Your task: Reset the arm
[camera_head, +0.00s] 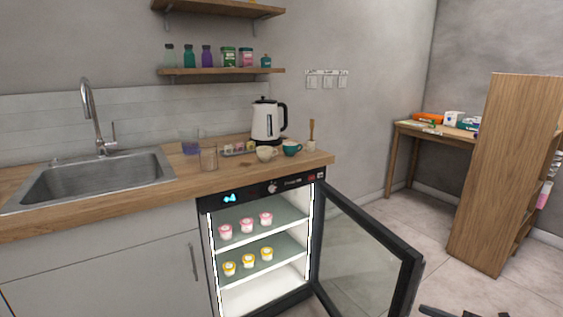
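A dark part, which looks like the tip of my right arm (462,313), just enters at the bottom edge, right of the open fridge door. Most of it is cut off by the frame, so I cannot tell whether its gripper is open or shut, or whether it holds anything. My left arm and gripper are not in view.
The small fridge's glass door (362,245) stands wide open into the room. Pink-lidded cups (247,225) and yellow-lidded cups (248,262) stand on its lit shelves. A kettle (267,121) and cups stand on the wooden counter (180,185). Floor is clear before the wooden shelf (500,170).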

